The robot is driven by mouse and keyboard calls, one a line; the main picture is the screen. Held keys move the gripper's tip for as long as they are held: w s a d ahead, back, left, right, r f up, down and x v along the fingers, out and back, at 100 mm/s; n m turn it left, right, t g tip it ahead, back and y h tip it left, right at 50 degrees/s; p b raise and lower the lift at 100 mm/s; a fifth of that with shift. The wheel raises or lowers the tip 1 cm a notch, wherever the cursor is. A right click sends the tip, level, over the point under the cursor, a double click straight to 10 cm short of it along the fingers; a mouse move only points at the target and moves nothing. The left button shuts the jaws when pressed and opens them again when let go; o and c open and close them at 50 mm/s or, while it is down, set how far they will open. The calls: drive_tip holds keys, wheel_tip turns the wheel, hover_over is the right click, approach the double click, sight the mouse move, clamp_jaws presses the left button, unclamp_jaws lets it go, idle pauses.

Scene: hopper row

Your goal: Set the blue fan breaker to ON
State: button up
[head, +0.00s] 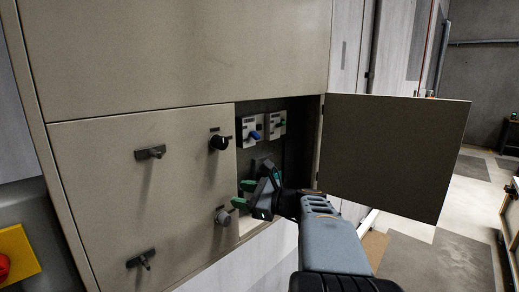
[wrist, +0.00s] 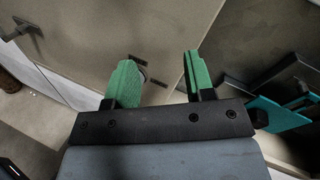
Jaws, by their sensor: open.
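The blue fan breaker (head: 246,128) is a pale unit with a blue lever (head: 255,135), in the upper part of the open compartment in the head view. The lever sticks out to its lower right; its ON and OFF marks are too small to read. My gripper (head: 243,194) is below the breaker, near the compartment's left edge, apart from the lever. Its two green fingers are spread and empty, also in the wrist view (wrist: 161,78). The blue lever cannot be made out in the wrist view.
A second breaker (head: 277,121) with a green lever stands right of the blue one. The cabinet door (head: 395,155) hangs open to the right. A black knob (head: 219,143), a grey knob (head: 222,216) and two handles (head: 150,153) stick out of the left panel. A teal part (wrist: 280,114) shows at right in the wrist view.

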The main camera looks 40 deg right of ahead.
sight(258, 139)
drive_tip(key=s+d+r+m+t+h, duration=0.1)
drive_tip(key=d+r+m+t+h, duration=0.2)
drive_tip(key=d, duration=0.4)
drive_tip(key=s+d+r+m+t+h, duration=0.1)
drive_tip(key=d+r+m+t, duration=0.1)
drive_tip(key=d+m+t, duration=0.4)
drive_tip(key=shift+g+h, duration=0.4)
drive_tip(key=shift+g, duration=0.5)
drive_tip(key=p+x, duration=0.1)
drive_tip(key=x, duration=0.2)
drive_tip(key=d+p+x, duration=0.1)
drive_tip(key=x, duration=0.3)
drive_tip(key=p+x, duration=0.1)
drive_tip(key=x, duration=0.3)
drive_tip(key=shift+d+r, duration=0.25)
drive_tip(key=shift+r, duration=0.1)
drive_tip(key=shift+p+x, duration=0.55)
drive_tip(key=shift+x, duration=0.5)
drive_tip(key=shift+c, duration=0.5)
clamp_jaws()
